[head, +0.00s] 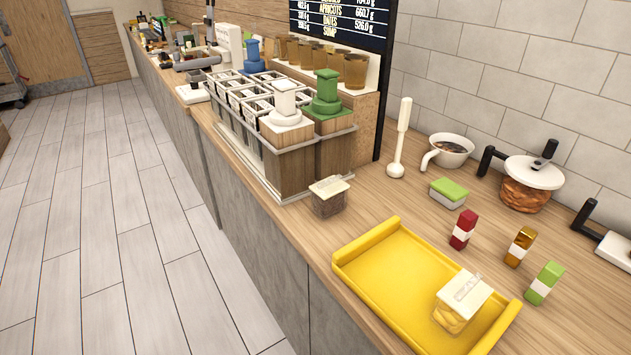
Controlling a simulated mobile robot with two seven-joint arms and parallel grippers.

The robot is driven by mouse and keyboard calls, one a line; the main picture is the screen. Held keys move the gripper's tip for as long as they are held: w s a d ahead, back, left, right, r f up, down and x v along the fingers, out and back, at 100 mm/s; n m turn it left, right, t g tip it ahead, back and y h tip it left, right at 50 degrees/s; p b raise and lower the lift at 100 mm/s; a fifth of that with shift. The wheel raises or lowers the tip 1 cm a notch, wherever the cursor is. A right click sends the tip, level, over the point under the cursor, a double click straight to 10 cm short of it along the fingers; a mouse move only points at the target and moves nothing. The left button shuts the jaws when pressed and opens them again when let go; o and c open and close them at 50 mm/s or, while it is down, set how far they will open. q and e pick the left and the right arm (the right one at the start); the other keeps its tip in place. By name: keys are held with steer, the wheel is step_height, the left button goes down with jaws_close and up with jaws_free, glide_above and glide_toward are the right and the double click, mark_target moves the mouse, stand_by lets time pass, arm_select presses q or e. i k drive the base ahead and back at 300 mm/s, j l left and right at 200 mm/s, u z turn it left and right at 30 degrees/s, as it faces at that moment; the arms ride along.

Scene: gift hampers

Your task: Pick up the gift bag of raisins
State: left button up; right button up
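A small clear gift bag with dark brown contents (328,203) and a pale top stands on the wooden counter, in front of the wooden bins and left of the yellow tray. The dark contents look like raisins, but no label can be read. A second clear bag with yellow contents (452,318) and a pale top stands on the yellow tray (385,275), near its right end. Neither of my grippers shows in the head view.
Wooden bins with handled lids (290,165) stand behind the dark bag. A white ladle (399,140), a white cup (448,150), a green-lidded box (449,193), several coloured small blocks (463,230) and a lidded jar (525,190) stand behind the tray.

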mark_target(329, 195)
steer(key=i+j+z, duration=0.65)
steer(key=i+j, duration=0.1)
steer(key=j, duration=0.1)
